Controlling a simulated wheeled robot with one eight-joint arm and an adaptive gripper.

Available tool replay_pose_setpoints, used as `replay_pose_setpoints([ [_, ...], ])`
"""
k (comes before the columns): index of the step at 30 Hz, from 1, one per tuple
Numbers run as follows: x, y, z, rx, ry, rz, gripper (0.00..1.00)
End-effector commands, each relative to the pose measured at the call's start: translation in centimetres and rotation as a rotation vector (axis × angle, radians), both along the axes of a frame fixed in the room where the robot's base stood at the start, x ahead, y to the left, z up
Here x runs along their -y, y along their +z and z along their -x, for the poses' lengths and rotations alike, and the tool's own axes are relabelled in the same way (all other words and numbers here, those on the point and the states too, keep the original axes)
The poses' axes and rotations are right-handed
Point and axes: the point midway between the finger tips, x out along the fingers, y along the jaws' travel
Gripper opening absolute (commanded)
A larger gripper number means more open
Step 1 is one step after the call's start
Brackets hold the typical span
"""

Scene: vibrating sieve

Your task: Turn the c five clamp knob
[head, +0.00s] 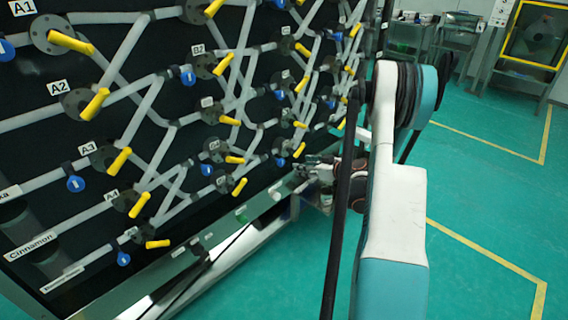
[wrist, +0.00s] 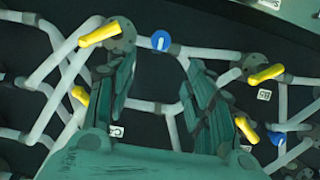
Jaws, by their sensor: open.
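The board carries several grey valves with yellow handles; the C five label is not readable in either view. In the head view, a yellow handle (head: 299,150) low on the third column is just left of my gripper (head: 312,163), which is small and partly hidden by my arm. In the wrist view, which looks upside down, a yellow handle (wrist: 100,33) on a round grey flange lies just beyond the left fingertip. I cannot tell whether this is C five. My gripper (wrist: 160,75) is open and empty, its two green fingers apart, with no visible contact.
Light pipes and blue round tags (wrist: 161,40) surround the valves. Another yellow handle (wrist: 266,74) is right of the fingers in the wrist view. A metal frame rail (head: 250,213) runs below the board. Green floor (head: 480,210) is clear at right.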

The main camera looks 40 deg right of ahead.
Motion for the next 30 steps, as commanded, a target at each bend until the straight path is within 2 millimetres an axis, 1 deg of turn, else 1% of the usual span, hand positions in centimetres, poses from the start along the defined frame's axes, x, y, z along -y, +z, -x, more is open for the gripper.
replay_pose_setpoints([
  [1,-0.2,-0.5,-0.8,0.0,0.004,0.001,0.48],
  [5,-0.4,-1.5,-2.9,-0.001,0.004,0.0,0.48],
  [12,-0.7,-3.3,-7.3,-0.001,0.004,0.0,0.48],
  [18,-0.9,-4.4,-10.2,-0.001,0.004,0.001,0.48],
  [24,-1.0,-4.9,-11.7,-0.002,0.001,0.0,0.48],
  [30,-1.0,-4.9,-11.9,-0.002,0.001,0.0,0.48],
])
